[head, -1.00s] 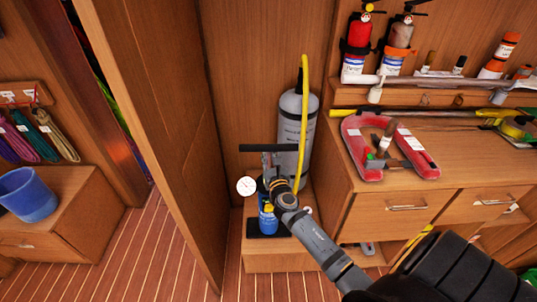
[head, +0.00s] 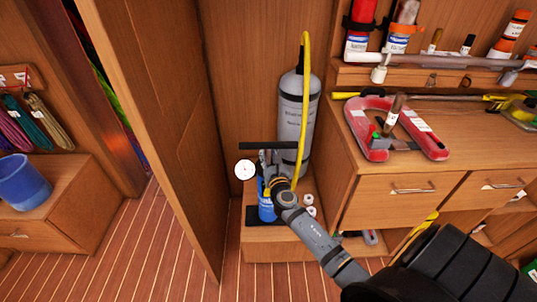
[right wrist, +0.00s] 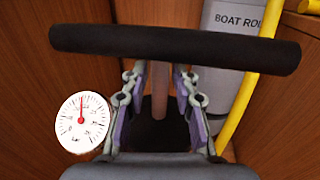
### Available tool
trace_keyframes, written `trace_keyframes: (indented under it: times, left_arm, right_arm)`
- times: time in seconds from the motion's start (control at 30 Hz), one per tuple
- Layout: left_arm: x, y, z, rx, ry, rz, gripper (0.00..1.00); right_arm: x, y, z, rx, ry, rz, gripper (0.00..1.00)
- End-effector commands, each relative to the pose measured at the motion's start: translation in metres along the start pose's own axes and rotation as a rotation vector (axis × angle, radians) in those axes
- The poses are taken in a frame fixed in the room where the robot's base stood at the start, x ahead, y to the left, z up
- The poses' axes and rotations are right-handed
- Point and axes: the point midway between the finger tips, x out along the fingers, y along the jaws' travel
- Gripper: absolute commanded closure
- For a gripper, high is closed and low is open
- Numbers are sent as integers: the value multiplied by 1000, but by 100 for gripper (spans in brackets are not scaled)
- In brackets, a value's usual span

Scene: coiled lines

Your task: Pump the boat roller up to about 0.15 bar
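The grey boat roller (head: 296,125) stands upright against the back wall, and its lettered side also shows in the right wrist view (right wrist: 225,45). A yellow hose (head: 306,90) runs up beside it to its top. The blue pump (head: 266,209) stands on a low wooden step in front, with a black T-handle (head: 268,146). My right gripper (head: 272,165) is just below the T-handle, its fingers either side of the pump rod (right wrist: 160,90); the handle hides the fingertips. The white gauge (right wrist: 82,123) has its red needle pointing almost straight up; its figures are too small to read. My left gripper is out of view.
A wooden door panel (head: 165,120) stands close on the left. A drawer cabinet (head: 395,210) is on the right, with a red horseshoe-shaped item (head: 365,125) on top. Small white items (head: 309,204) lie beside the pump. The striped floor in front is clear.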

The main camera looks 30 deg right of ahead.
Motion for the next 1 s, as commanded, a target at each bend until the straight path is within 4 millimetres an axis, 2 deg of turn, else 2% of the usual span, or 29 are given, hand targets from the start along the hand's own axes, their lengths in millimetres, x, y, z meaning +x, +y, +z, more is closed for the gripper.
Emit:
trace_keyframes:
  times: [0.37, 0.47, 0.8, 1.0]
  left_arm:
    - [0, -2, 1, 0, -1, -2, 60]
    - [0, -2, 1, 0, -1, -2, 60]
    - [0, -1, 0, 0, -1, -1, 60]
    - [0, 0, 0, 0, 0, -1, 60]
  right_arm:
    - [-3, 0, 2, 0, -3, 1, 62]
    - [-18, 0, 0, 0, -1, 1, 62]
    - [-97, 0, 0, 0, 1, 0, 62]
    - [-118, 0, 0, -1, -1, 0, 62]
